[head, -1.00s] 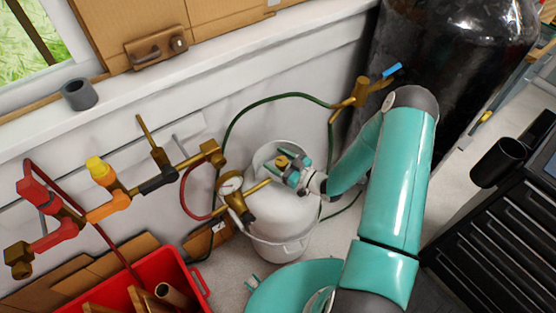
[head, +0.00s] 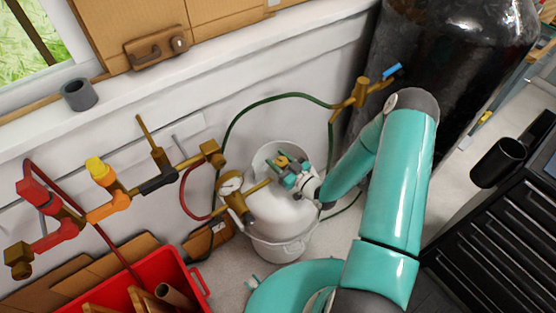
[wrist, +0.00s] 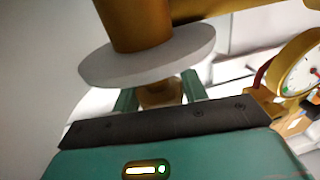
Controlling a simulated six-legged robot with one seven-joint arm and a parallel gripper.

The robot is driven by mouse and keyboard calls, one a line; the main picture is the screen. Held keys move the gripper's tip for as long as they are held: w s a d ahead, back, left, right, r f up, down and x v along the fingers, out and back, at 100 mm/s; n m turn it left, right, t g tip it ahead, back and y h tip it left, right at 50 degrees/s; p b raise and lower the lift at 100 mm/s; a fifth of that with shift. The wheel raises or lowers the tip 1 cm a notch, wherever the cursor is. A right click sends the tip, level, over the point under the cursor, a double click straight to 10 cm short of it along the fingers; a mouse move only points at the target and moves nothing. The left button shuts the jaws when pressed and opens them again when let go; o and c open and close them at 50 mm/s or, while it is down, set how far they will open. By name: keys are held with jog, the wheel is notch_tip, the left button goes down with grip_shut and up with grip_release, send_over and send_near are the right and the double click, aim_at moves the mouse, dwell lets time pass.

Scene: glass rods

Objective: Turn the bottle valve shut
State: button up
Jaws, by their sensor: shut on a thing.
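The white gas bottle (head: 278,222) stands upright on the floor by the wall, with its brass valve (head: 282,160) on top. My gripper (head: 289,169) is at the valve, reaching in from the right, and is shut on it. In the wrist view, the two teal fingers (wrist: 158,92) stand either side of a brass part of the valve (wrist: 160,96). A pale grey disc (wrist: 150,55) and a thick brass body (wrist: 133,22) hide the fingertips in part. The exact contact is hard to see.
A pressure gauge (head: 230,186) on brass pipework sits left of the valve; its dial also shows in the wrist view (wrist: 299,76). A green hose (head: 262,100) arches behind. A large black cylinder (head: 455,55) stands right, a red crate (head: 178,272) lower left.

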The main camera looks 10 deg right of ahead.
jog(key=m+t+h, duration=0.2)
jog(key=m+h, duration=0.1)
jog(key=h, duration=0.2)
jog(key=shift+w+m, duration=0.1)
jog(key=shift+m, duration=0.2)
jog(key=m+h, duration=0.1)
jog(key=h, duration=0.1)
jog(key=m+h, duration=0.1)
jog(key=h, duration=0.1)
jog(key=m+h, duration=0.1)
jog(key=shift+d+m+t+h, duration=0.25)
jog(key=shift+m+t+h, duration=0.05)
jog(key=shift+h, duration=0.1)
jog(key=m+g+h, duration=0.1)
jog(key=m+h, duration=0.1)
jog(key=m+g+h, duration=0.1)
jog(key=h, duration=0.2)
jog(key=d+m+g+h, duration=0.1)
jog(key=m+h, duration=0.1)
jog(key=h, duration=0.1)
jog(key=shift+r+m, duration=0.1)
jog(key=shift+m, duration=0.2)
jog(key=o, duration=1)
jog(key=shift+d+r, duration=0.1)
jog(key=shift+r, duration=0.05)
